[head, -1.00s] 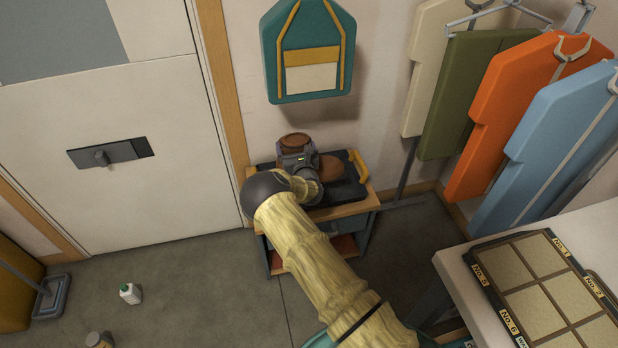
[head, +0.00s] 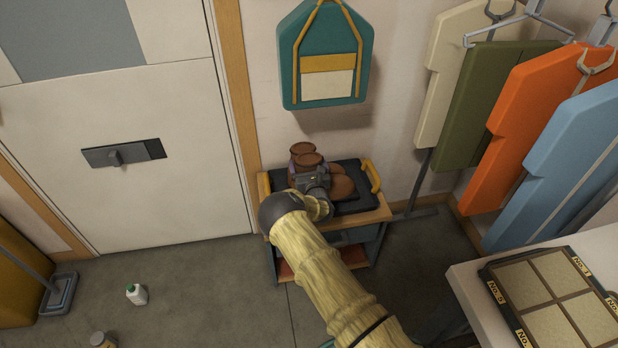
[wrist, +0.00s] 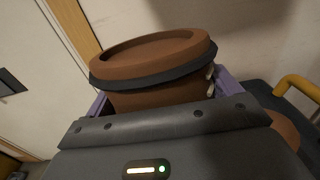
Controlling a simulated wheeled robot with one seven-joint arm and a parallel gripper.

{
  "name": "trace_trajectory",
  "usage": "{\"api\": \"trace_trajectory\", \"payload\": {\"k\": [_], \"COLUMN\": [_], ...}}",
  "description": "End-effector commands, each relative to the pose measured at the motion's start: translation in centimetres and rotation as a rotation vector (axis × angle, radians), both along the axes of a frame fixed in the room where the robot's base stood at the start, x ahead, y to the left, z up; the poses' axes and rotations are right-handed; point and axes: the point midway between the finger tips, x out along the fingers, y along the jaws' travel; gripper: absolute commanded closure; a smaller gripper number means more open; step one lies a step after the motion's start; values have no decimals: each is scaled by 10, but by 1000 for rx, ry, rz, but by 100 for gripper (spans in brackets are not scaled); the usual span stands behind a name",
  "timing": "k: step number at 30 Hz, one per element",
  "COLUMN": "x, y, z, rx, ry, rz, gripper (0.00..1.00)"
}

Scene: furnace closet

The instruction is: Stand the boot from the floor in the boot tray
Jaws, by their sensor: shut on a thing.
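My gripper (head: 309,170) is shut on a brown boot (head: 308,160) over the tray. In the wrist view the boot (wrist: 155,50) shows its round brown top and dark band, roughly upright, between my purple fingers (wrist: 160,92). The black boot tray (head: 362,203), with yellow handles, lies on a low wooden bench. Other brown rounded shapes (head: 342,188) show beside my gripper at the tray; they look like boot parts, and I cannot tell which boot they belong to. My gripper hides the boot's lower end, so I cannot tell whether it touches the tray.
The wooden bench (head: 381,215) stands against the wall, below a hanging teal bag (head: 325,55). Coats hang on the right. A white table (head: 470,285) with a sample board is at lower right. A small white bottle (head: 137,294) stands on the open floor at left.

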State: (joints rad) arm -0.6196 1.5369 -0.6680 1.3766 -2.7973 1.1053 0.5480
Motion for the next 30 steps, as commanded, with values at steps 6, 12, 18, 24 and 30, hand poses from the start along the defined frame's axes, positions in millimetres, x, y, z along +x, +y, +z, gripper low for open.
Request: {"api": "trace_trajectory", "payload": {"k": [6,12,18,24,30], "x": [1,0,0,1,1], "y": [1,2,2,1,1], "z": [-3,-7,-35,-40,-42], "rx": [1,1,0,0,0], "ry": [-6,-5,-4,-6,-5], "rz": [2,3,4,2,2], "gripper": [72,72,72,72,72]}}
